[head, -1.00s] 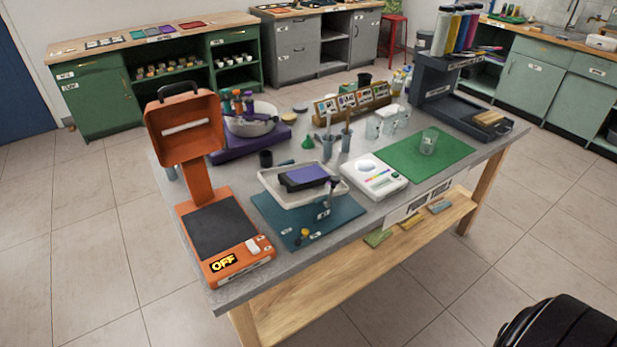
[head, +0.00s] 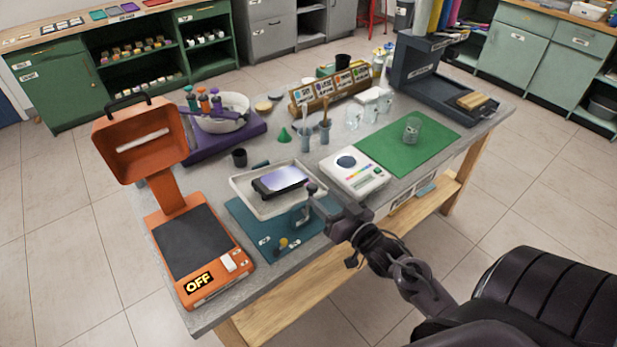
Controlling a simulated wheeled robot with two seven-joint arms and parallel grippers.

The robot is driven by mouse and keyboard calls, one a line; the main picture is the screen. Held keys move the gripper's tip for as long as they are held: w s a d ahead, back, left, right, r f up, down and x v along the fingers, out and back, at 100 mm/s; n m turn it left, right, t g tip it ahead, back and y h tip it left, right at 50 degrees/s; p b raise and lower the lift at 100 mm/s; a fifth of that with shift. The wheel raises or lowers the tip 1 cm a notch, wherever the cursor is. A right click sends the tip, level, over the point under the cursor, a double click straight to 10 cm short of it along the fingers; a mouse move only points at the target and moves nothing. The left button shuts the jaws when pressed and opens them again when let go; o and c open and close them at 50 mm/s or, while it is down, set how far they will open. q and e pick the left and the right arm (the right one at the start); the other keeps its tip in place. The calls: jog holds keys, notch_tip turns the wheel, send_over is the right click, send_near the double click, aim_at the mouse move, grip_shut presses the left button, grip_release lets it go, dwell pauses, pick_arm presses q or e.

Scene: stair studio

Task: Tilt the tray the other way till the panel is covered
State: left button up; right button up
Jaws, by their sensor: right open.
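The white tray (head: 240,188) stands on a teal base (head: 248,225) near the table's front edge. A dark-framed panel (head: 282,181) lies in the tray; its face is pale at one side and purple at the other. I cannot tell how much of it liquid covers, or how far the tray tilts. My right gripper (head: 314,202) is open at the tray's front right corner, around or beside the dark-knobbed lever there. Its fingers partly hide the lever, and contact is unclear. My left gripper is out of view.
An orange lamp box (head: 196,240) reading OFF stands left of the tray. A white meter (head: 352,175) stands close on the right, with a green mat (head: 385,152) and beaker (head: 412,130) beyond. Cups and a purple stand (head: 225,142) are behind.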

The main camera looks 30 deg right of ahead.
aim_at(309, 185)
jog(key=w, duration=0.2)
jog(key=w+p, duration=0.1)
jog(key=w, duration=0.3)
jog(key=shift+w+a+p, duration=0.3)
jog(key=shift+w+p, duration=0.05)
jog(key=shift+w, duration=0.25)
jog(key=shift+a, duration=0.1)
jog(key=shift+c, duration=0.5)
grip_shut()
